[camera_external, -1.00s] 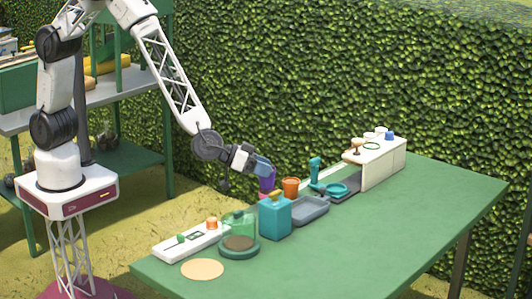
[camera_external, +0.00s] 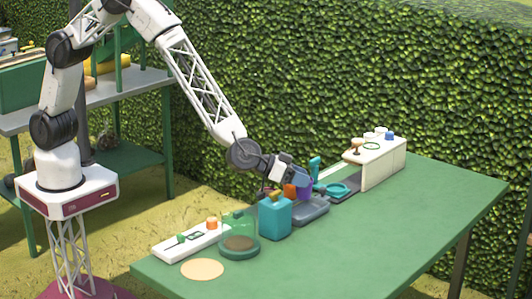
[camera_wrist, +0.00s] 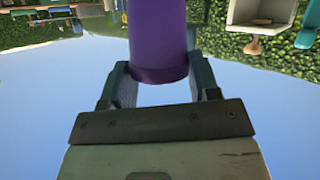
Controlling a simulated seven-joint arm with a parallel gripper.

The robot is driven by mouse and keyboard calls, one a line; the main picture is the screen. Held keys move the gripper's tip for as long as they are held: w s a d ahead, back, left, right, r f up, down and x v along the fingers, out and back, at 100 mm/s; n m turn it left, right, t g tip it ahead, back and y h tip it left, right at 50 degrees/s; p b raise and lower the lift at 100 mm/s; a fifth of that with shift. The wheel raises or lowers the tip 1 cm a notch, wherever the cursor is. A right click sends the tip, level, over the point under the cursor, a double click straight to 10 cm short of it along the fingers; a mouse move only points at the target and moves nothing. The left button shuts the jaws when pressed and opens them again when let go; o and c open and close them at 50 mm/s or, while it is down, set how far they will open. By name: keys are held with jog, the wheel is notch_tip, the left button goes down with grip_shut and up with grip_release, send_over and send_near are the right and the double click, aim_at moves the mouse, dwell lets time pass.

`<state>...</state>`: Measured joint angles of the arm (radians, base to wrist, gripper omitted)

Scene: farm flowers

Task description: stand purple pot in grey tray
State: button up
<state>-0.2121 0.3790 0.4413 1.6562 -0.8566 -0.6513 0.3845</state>
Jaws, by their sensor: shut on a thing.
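The purple pot (camera_external: 304,185) is held by my gripper (camera_external: 292,182), above or at the grey tray (camera_external: 314,211) in the outside view. In the wrist view the purple pot (camera_wrist: 158,45) stands between the two fingers of my gripper (camera_wrist: 156,78), which are shut on it. The grey tray lies on the green table, partly hidden by the pot and gripper. I cannot tell whether the pot touches the tray floor.
A teal box (camera_external: 275,217) stands close in front of the tray. An orange pot (camera_external: 290,191) is right beside my gripper. A teal stamp-like tool (camera_external: 315,167) and ring (camera_external: 338,188) lie behind. The table's right side (camera_external: 430,215) is clear.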

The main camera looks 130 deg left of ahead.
aim_at(300, 192)
dwell(0.3)
jog(key=shift+f, duration=1.7)
jog(key=shift+f, duration=0.6)
jog(key=o, duration=0.9)
jog(key=shift+f, duration=0.1)
jog(key=shift+o, duration=0.2)
jog(key=shift+r, duration=0.65)
jog(key=v, duration=1.2)
